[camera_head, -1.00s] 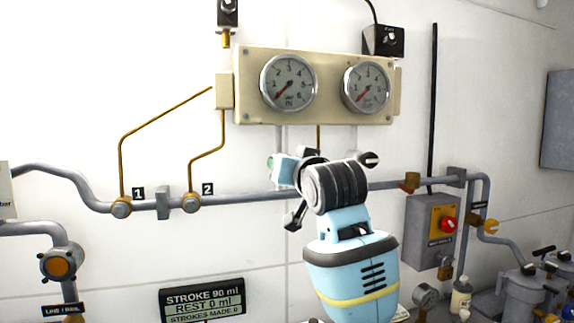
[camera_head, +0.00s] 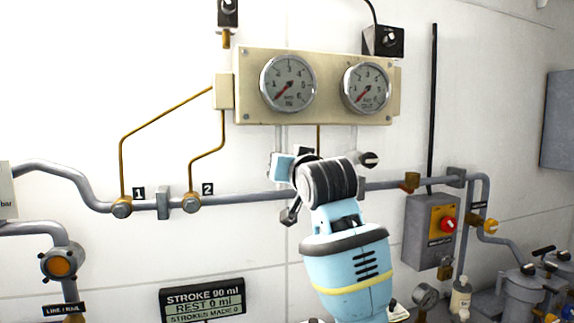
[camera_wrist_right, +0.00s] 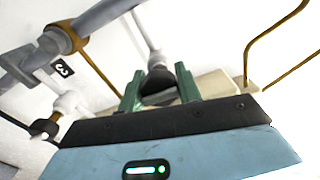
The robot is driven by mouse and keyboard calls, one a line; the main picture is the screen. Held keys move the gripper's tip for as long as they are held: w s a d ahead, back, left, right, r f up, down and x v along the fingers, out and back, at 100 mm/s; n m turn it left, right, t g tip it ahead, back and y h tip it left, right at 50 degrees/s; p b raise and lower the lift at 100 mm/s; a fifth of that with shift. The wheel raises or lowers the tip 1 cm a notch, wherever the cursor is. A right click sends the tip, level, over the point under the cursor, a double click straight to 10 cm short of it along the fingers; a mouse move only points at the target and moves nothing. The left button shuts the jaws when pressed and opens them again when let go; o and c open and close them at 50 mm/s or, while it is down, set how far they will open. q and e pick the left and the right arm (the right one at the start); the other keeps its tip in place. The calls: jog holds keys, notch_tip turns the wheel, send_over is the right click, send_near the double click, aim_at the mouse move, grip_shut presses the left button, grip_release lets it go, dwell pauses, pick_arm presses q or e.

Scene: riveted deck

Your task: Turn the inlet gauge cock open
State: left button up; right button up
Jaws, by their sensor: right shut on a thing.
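The inlet gauge cock's black handle (camera_wrist_right: 158,82) shows at the end of a grey stem in the right wrist view. My right gripper (camera_wrist_right: 160,88) is shut on it, with one green finger on each side. In the head view my right wrist hides most of the cock, below the left gauge (camera_head: 288,83). That gauge's needle points to the lower left, as does the right gauge's (camera_head: 366,88). The handle's exact angle is hard to tell. My left gripper is not in view.
A grey pipe (camera_head: 235,200) runs behind my right wrist. A second black-knobbed cock (camera_head: 369,160) is close on the right. A black-ended lever (camera_head: 289,216) sticks out below my wrist. A grey-and-orange switch box (camera_head: 430,232) is further right.

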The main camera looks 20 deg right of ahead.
jog(key=shift+n, duration=0.4)
jog(key=n, duration=0.3)
jog(key=shift+n, duration=0.4)
jog(key=n, duration=0.4)
jog(key=shift+n, duration=0.3)
jog(key=n, duration=0.4)
jog(key=shift+n, duration=2.5)
jog(key=o, duration=1)
